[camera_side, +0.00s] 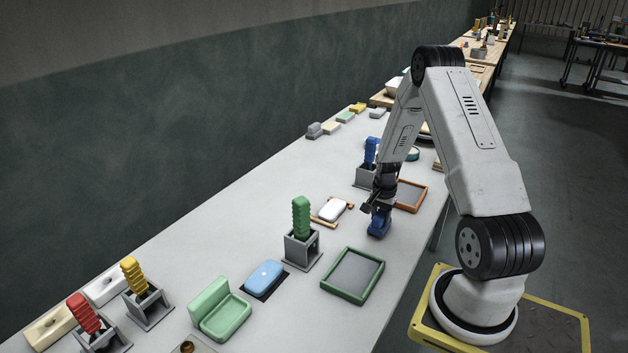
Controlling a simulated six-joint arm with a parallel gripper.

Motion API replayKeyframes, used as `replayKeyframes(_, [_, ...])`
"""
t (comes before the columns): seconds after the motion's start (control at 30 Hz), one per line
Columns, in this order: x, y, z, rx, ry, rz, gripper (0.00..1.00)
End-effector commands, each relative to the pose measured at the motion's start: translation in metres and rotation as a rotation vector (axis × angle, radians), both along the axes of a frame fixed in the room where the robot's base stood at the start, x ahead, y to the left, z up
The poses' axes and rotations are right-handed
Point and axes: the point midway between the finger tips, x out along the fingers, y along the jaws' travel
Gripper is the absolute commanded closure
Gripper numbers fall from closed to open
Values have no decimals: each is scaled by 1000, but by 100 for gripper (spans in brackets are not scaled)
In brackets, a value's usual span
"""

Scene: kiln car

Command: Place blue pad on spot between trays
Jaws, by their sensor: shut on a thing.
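My gripper (379,208) points down over the table and is shut on a dark blue pad (379,225). The pad is low at the tabletop; I cannot tell whether it touches. It is between the green-rimmed tray (336,289), nearer the camera, and the orange-rimmed tray (424,196), farther back. Both trays have grey floors and look empty, though my arm partly covers the orange one. Any mark on the spot under the pad is hidden.
A green ribbed handle (301,217) stands in a grey holder left of the green tray. A light blue block (264,274) lies on a dark mat. A white block (332,210) rests on wooden strips left of my gripper. A blue handle (371,151) stands behind.

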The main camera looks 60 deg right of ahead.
Motion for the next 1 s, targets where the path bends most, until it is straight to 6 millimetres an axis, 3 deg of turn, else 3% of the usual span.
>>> replayKeyframes(0.5, [0,0,-8,0,0,0,100])
replayKeyframes(0.53, [0,0,-9,0,0,0,53])
replayKeyframes(0.63, [0,0,-8,0,0,0,21])
replayKeyframes(1.0, [0,0,-7,0,0,0,21])
